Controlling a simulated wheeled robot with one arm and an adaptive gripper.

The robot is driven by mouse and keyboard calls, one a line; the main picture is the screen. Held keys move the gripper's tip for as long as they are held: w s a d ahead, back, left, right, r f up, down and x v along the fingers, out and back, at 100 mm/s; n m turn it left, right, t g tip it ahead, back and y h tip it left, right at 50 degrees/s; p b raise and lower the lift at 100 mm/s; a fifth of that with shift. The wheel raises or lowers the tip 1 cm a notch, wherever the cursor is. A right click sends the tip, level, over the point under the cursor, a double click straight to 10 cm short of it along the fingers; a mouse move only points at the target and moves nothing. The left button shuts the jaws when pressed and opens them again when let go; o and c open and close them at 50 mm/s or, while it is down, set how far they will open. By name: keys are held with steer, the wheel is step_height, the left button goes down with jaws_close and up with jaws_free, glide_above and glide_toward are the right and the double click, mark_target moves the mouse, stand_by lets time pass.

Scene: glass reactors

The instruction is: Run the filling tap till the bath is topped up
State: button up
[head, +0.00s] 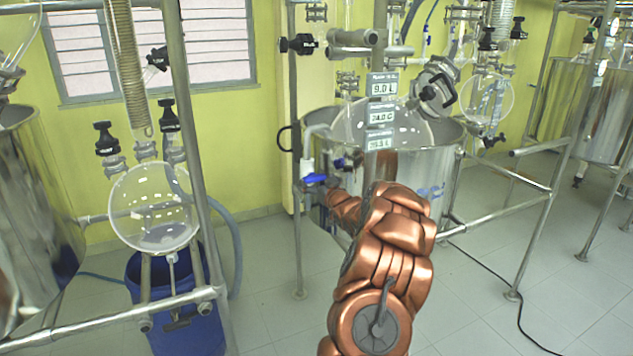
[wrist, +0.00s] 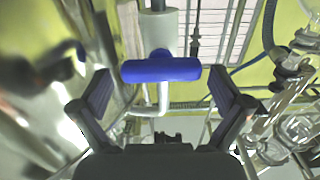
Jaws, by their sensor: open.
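The filling tap has a blue handle (head: 315,178) on a white pipe (head: 307,160) at the left side of the steel bath (head: 400,172). In the wrist view the blue handle (wrist: 160,69) lies crosswise below the white pipe (wrist: 158,32). My gripper (wrist: 162,95) is open, with one finger on each side of the handle and a visible gap to each. In the head view my copper arm reaches to the tap, and the gripper is mostly hidden behind it. A round glass vessel sits in the bath. The water level cannot be made out.
Display labels (head: 382,88) above the bath read 9.0 L and 24.0 C; the lowest is hard to read. Steel frame posts (head: 296,230) stand close to the tap. A glass flask (head: 154,206) hangs over a blue bin (head: 190,325) at left. A black cable crosses the floor at right.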

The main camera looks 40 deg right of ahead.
steer(key=v, duration=1.1)
steer(key=shift+a, duration=0.1)
stand_by(0.4)
